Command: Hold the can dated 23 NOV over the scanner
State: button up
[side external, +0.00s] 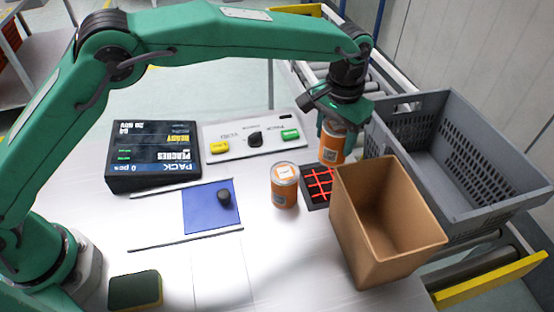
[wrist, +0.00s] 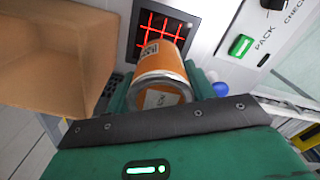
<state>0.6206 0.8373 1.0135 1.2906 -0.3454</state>
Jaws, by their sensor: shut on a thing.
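My gripper (side external: 335,122) is shut on an orange can (side external: 331,150), which it holds upright by the scanner's far right edge in the side view. The can has a metal rim and a pale label with a code. In the wrist view the held can (wrist: 163,62) sits between the green fingers, its lid towards me. The scanner (side external: 319,184), a dark square with a glowing red grid, also shows beyond the can in the wrist view (wrist: 155,28). A second orange can (side external: 285,188) stands on the table left of the scanner. I cannot read either can's date.
An open brown box (side external: 385,235) stands close right of the scanner, with a grey crate (side external: 490,180) behind it. A switch panel (side external: 252,138) and a dark display (side external: 155,150) stand at the back. A blue mat (side external: 205,215) holds a black knob.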

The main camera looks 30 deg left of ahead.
jog(key=shift+f, duration=2.75)
jog(key=shift+r, duration=0.1)
jog(key=shift+r, duration=2.2)
jog(key=shift+r, duration=0.1)
